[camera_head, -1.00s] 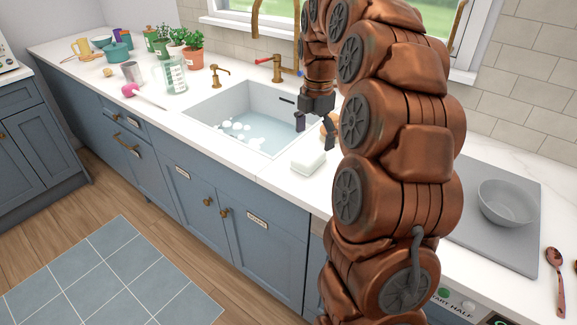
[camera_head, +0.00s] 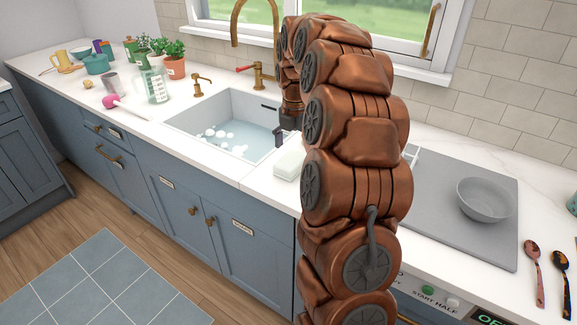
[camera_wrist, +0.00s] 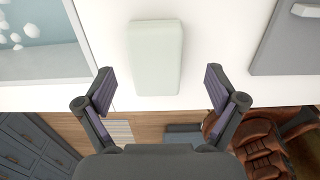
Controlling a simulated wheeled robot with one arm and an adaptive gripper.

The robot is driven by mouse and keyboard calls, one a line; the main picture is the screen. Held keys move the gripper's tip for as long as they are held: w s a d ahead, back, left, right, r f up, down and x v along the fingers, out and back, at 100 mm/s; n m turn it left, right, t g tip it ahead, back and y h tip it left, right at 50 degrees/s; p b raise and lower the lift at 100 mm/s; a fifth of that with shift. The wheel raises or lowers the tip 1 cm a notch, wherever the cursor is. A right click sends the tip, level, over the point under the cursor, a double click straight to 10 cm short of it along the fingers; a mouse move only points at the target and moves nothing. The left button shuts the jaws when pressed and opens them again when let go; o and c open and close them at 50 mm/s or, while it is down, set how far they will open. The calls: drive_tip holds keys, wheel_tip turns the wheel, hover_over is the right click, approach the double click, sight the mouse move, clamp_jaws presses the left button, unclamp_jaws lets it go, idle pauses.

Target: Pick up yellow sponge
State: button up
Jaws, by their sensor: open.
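No clearly yellow sponge shows. A pale, off-white to greenish block with rounded edges (camera_head: 289,164) lies on the white counter just right of the sink, partly hidden by my arm. In the wrist view this block (camera_wrist: 155,55) lies ahead, its near end lined up between my spread fingers. My gripper (camera_wrist: 158,82) is open and empty, with a wide gap on both sides of the block. In the head view my gripper (camera_head: 284,139) is mostly hidden by my arm, above the counter by the sink's right edge.
The sink (camera_head: 215,98) holds water and foam. A grey board (camera_head: 440,220) with a grey bowl (camera_head: 485,200) lies at the right. The counter's front edge is close.

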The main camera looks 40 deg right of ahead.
sight(293, 158)
drive_tip(key=shift+a+f+p, duration=0.2)
drive_tip(key=shift+f+p, duration=0.2)
drive_tip(key=shift+f, duration=1.55)
drive_tip(key=shift+c, duration=0.2)
drive_tip(key=c, duration=1.1)
drive_tip(key=shift+o, duration=0.2)
drive_tip(key=shift+r, duration=0.15)
drive_tip(key=shift+w+r+b, duration=0.1)
drive_tip(key=shift+r+b, duration=0.3)
drive_tip(key=shift+r, duration=0.8)
drive_tip(key=shift+s+r, duration=0.2)
drive_tip(key=shift+r, duration=0.25)
drive_tip(key=s+a+b, duration=0.1)
drive_tip(key=s+a, duration=0.1)
drive_tip(key=s, duration=0.2)
drive_tip(key=s+a+r+b, duration=0.1)
drive_tip(key=s+a, duration=0.2)
drive_tip(key=s, duration=0.2)
drive_tip(key=s+a+b, duration=0.1)
drive_tip(key=s+a, duration=0.1)
drive_tip(key=s, duration=0.3)
drive_tip(key=shift+a+r, duration=0.15)
drive_tip(key=shift+r, duration=0.1)
